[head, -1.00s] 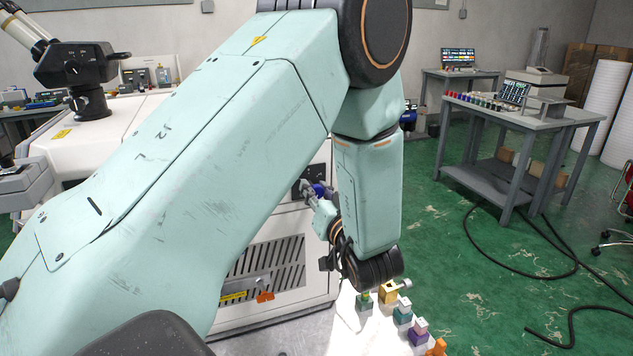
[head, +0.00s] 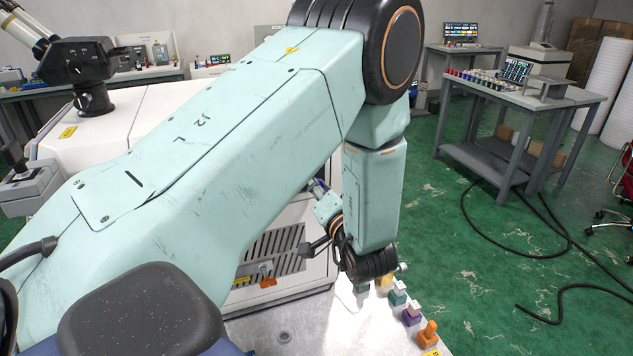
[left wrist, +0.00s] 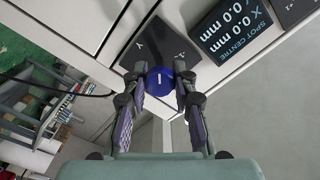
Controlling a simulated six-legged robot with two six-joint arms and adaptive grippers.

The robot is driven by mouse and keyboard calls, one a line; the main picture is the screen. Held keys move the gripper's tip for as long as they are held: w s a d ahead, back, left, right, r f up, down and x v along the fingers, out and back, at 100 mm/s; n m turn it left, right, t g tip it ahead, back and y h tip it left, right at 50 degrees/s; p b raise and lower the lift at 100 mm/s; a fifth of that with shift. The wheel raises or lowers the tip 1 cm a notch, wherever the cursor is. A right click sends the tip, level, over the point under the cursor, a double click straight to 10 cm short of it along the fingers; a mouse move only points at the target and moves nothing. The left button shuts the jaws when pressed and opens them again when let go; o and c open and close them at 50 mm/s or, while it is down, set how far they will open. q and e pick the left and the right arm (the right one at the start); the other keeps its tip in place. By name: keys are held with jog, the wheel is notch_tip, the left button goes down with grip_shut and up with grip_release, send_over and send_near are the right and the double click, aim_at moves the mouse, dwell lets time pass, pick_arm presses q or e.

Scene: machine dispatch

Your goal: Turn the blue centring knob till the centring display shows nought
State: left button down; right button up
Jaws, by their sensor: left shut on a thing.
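The blue centring knob (left wrist: 160,82) sits on a dark plate (left wrist: 152,52) marked Y, with plus and minus signs, on the machine's light panel. In the left wrist view my left gripper (left wrist: 160,78) has one finger on each side of the knob and is shut on it. The white mark on the knob's face is visible between the fingers. The centring display (left wrist: 232,28), headed SPOT CENTRE, appears to read 0.0 mm on both its X and Y lines. In the head view my arm hides the display and most of the knob. My right gripper is not in view.
A row of small coloured-topped blocks, including an orange one (head: 428,333), stands on the ledge at lower right. A grey workbench (head: 520,92) with a small screen stands at the right. Black cables (head: 545,230) lie on the green floor.

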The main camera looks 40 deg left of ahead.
pick_arm(q)
jog(key=shift+w+r, duration=0.2)
jog(key=shift+r, duration=0.05)
jog(key=c, duration=1.5)
grip_release()
jog(key=o, duration=0.4)
jog(key=shift+s+f, duration=0.1)
jog(key=shift+f, duration=0.05)
jog(key=shift+o, duration=0.2)
jog(key=shift+d, duration=0.1)
jog(key=v, duration=0.7)
jog(key=shift+s, duration=0.15)
jog(key=shift+d, duration=0.2)
